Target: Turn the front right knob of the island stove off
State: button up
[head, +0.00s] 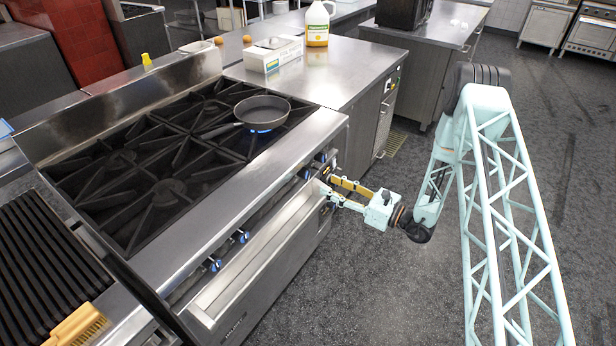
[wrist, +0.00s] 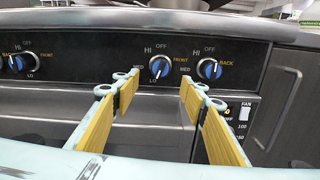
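The stove (head: 232,212) has a row of blue knobs on its front panel. In the wrist view the knob marked FRONT (wrist: 160,67) shows between and beyond my fingertips. Its white mark slants down toward LO, not up at OFF. My gripper (wrist: 155,82) is open, its yellow-padded fingers to either side of that knob, with nothing held. I cannot tell how far the tips are from the panel. In the head view my gripper (head: 328,191) is at the right end of the stove front and hides the panel there.
A knob marked BACK (wrist: 209,69) is close on the right; another knob (wrist: 16,63) is at the far left. A black pan (head: 262,111) sits on the stove's right side over a blue flame. A counter (head: 345,75) adjoins the stove. Open floor (head: 385,290) lies in front.

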aim_at(309, 176)
jog(key=shift+b+x, duration=0.55)
jog(key=shift+x, duration=4.95)
jog(key=shift+c, duration=0.5)
jog(key=c, duration=0.8)
